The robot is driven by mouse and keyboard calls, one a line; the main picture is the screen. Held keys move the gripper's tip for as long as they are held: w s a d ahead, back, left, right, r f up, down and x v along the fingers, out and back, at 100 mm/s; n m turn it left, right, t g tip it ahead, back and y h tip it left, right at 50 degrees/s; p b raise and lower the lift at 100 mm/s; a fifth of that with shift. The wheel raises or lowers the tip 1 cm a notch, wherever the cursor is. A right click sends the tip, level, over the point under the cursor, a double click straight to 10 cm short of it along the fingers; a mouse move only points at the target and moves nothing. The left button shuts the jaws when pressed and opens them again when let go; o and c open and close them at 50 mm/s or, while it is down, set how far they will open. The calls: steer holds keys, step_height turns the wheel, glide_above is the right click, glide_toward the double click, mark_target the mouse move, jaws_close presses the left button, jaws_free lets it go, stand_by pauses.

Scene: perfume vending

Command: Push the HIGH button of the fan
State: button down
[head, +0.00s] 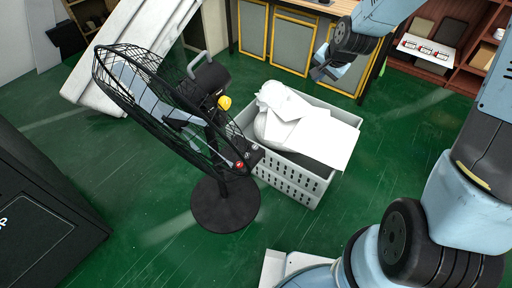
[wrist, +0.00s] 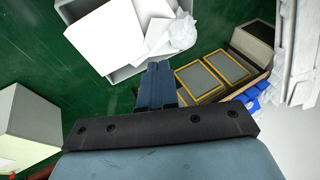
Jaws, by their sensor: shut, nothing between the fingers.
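The fan (head: 190,100) is a black standing fan with a round wire cage, a pole and a round base (head: 224,204). It stands left of centre in the head view. A small control panel (head: 247,159) sits on its pole, with a red button (head: 239,164) and small grey ones near it. Their labels are too small to read. A yellow knob (head: 225,102) is higher up. My gripper (head: 318,73) is shut and empty, up and to the right of the fan, well apart from it. In the wrist view my gripper (wrist: 157,72) is shut; the fan is not recognisable there.
A grey crate (head: 290,182) with white bags and sheets stands right behind the fan, near its panel. It also shows in the wrist view (wrist: 122,73). Yellow-framed cabinets (head: 292,45) line the back. A black box (head: 40,215) is at left. Green floor (head: 150,215) is clear in front.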

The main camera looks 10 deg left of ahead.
steer(key=s+a+f+m+y, duration=0.1)
steer(key=a+f+m+y, duration=0.1)
steer(key=a+f+m, duration=0.4)
steer(key=s+a+f+m+t+y, duration=0.1)
steer(key=a+f+m, duration=0.5)
steer(key=a+f, duration=0.7)
steer(key=shift+a+f+y, duration=0.35)
steer(key=shift+f+y, duration=0.05)
steer(key=shift+f, duration=4)
steer(key=shift+f, duration=0.1)
steer(key=shift+f, duration=4.3)
steer(key=shift+f, duration=0.8)
steer(key=shift+r, duration=0.9)
